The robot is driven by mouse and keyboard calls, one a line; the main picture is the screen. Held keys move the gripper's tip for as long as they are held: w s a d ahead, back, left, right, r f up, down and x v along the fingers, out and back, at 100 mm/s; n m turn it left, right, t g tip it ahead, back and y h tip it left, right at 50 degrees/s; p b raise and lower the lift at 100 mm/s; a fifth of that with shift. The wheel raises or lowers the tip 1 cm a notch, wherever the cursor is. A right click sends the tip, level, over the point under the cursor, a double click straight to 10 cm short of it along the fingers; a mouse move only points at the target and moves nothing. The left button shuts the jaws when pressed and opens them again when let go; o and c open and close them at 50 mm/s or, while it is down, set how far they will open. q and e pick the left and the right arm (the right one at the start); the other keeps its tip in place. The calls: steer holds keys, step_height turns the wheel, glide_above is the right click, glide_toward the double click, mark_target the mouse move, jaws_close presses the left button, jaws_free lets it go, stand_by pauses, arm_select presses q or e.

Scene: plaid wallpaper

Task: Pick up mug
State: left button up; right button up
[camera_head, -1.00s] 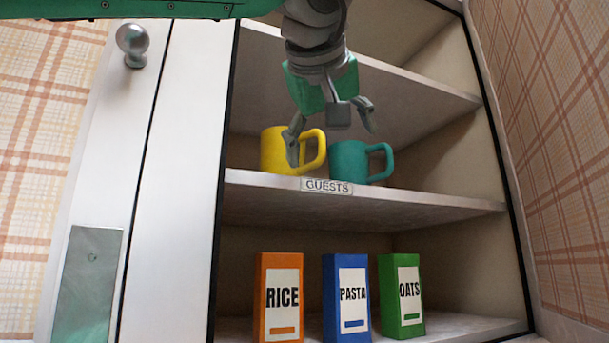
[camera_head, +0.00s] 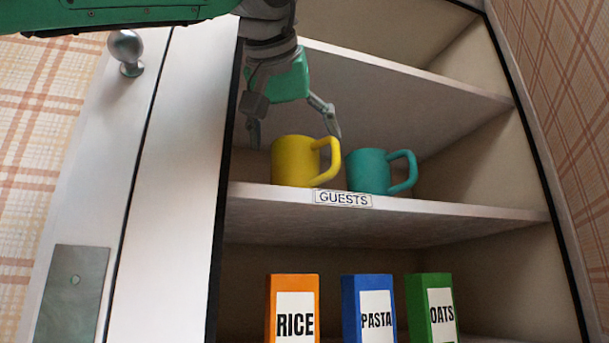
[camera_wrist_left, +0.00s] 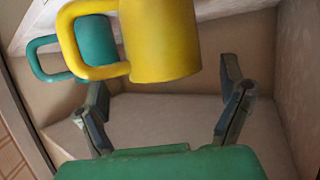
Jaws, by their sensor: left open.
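A yellow mug (camera_head: 295,161) stands upright on the middle shelf, its handle to the right. A teal mug (camera_head: 369,171) stands upright to its right, handle also to the right. My left gripper (camera_head: 294,136) is open, with its fingers spread at the left and right of the yellow mug's upper part in the head view. In the left wrist view the yellow mug (camera_wrist_left: 165,40) is beyond the open fingers (camera_wrist_left: 168,100), with nothing held between them. The teal mug (camera_wrist_left: 95,45) is behind its handle there. My right gripper is not in view.
The shelf (camera_head: 450,222) bears a GUESTS label (camera_head: 343,199) at its front edge. Rice (camera_head: 292,306), pasta (camera_head: 368,306) and oats (camera_head: 430,306) boxes stand below. A white door (camera_head: 180,150) with a round knob (camera_head: 125,48) is at left. The shelf is clear right of the teal mug.

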mark_target(294, 151)
arm_select(q)
steer(key=shift+a+x, duration=0.15)
steer(key=shift+x, duration=0.6)
steer(key=shift+a+x, duration=0.1)
steer(key=shift+x, duration=0.65)
steer(key=shift+s+r, duration=0.1)
steer(key=shift+s, duration=0.05)
steer(key=c, duration=1.5)
steer(key=shift+o, duration=0.2)
steer(key=shift+d, duration=0.15)
steer(key=shift+r, duration=0.15)
